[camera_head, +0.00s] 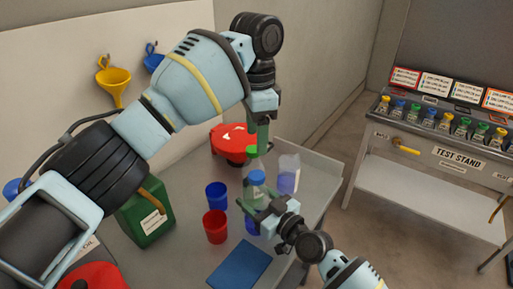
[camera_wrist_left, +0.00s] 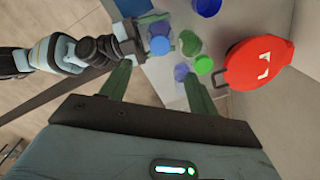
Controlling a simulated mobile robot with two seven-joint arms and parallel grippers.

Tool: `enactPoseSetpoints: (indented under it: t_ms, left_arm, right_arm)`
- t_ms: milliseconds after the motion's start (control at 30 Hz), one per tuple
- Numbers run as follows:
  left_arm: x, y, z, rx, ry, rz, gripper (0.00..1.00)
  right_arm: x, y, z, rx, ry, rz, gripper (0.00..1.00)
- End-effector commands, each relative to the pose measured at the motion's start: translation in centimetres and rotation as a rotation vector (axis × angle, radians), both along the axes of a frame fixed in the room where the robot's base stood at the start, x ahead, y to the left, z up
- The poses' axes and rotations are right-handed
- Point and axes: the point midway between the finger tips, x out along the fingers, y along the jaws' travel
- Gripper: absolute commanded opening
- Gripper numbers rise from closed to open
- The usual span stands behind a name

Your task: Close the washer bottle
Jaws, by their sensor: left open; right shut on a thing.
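My right gripper (camera_head: 268,212) is shut on a clear bottle (camera_head: 257,192) with a blue top (camera_wrist_left: 160,45), upright over the bench. I cannot tell whether that top is a seated cap. My left gripper (camera_head: 262,140) is above and behind it, fingers pointing down. In the left wrist view its fingers (camera_wrist_left: 158,90) are spread apart with nothing between the tips. A bright green cap (camera_head: 252,150) shows near the left fingertips in the head view; it also shows in the left wrist view (camera_wrist_left: 204,65). A second clear bottle with blue contents (camera_head: 288,174) stands to the right.
A blue cup (camera_head: 216,195) and a red cup (camera_head: 215,227) stand left of the bottles. A red round container (camera_head: 231,142) is behind, a green canister (camera_head: 147,220) at left. A blue mat (camera_head: 240,264) lies in front. The test stand (camera_head: 455,155) is apart at right.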

Motion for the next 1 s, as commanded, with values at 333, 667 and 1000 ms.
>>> enactPoseSetpoints:
  t_ms: [333, 667, 1000]
  left_arm:
    - [-0.02, -0.01, 1.13, 0.000, 0.001, 0.000, 0.61]
    - [-0.01, 0.00, 1.12, 0.000, 0.000, 0.000, 0.61]
    - [-0.02, 0.00, 1.20, 0.000, -0.001, 0.000, 0.61]
  right_arm:
    - [0.00, 0.00, -0.03, 0.000, 0.000, 0.000, 0.00]
    - [0.00, 0.00, -0.02, 0.000, 0.000, 0.000, 0.85]
    - [-0.31, -0.33, -0.04, 0.000, 0.000, -0.001, 0.85]
